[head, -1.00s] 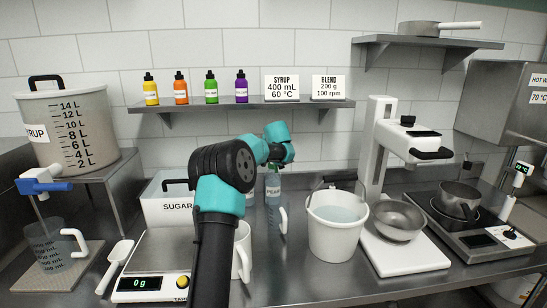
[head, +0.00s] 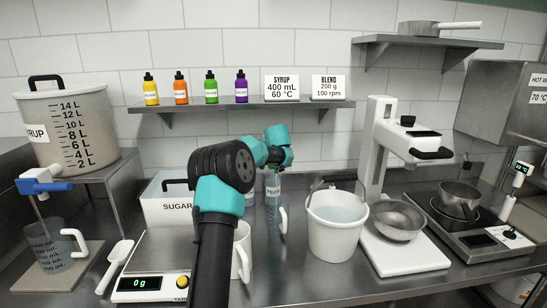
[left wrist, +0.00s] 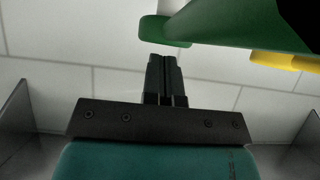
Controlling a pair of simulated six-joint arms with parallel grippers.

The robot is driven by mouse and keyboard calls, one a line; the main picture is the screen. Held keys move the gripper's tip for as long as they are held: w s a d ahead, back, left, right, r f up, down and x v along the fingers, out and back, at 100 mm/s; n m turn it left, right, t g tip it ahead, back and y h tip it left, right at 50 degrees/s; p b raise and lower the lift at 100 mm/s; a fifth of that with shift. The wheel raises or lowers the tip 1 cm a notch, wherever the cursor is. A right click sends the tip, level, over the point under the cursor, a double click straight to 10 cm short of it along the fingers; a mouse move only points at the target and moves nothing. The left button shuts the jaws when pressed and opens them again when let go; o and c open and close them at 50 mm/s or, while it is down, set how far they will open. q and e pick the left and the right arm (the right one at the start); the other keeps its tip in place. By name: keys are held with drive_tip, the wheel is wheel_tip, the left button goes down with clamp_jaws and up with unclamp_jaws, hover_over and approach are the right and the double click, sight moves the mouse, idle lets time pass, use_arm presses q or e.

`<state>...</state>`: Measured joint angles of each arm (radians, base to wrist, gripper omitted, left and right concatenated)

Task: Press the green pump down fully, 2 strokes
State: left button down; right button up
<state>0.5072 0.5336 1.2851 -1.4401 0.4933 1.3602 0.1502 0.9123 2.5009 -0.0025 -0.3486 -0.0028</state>
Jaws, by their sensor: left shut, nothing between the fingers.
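The green pump shows large and close in the left wrist view, with its broad green part (left wrist: 245,22) at the upper right and a smaller green end (left wrist: 165,32) left of it. My left gripper (left wrist: 162,60) is shut and empty, its fingertips just below the green end in that picture; I cannot tell whether they touch. In the head view a clear labelled bottle (head: 273,192) stands below my left wrist. Its top and the pump head are hidden there by my arm. My right gripper is not in view.
A white bucket (head: 335,245) of liquid stands to the right and a sugar box (head: 165,212) to the left. A scale (head: 150,262) is in front. A yellow part (left wrist: 285,62) shows at right in the wrist view.

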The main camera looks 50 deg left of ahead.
use_arm(q)
drive_tip(key=shift+f, duration=1.35)
drive_tip(key=shift+r, duration=0.1)
drive_tip(key=shift+a+r, duration=0.1)
drive_tip(key=shift+r, duration=1.65)
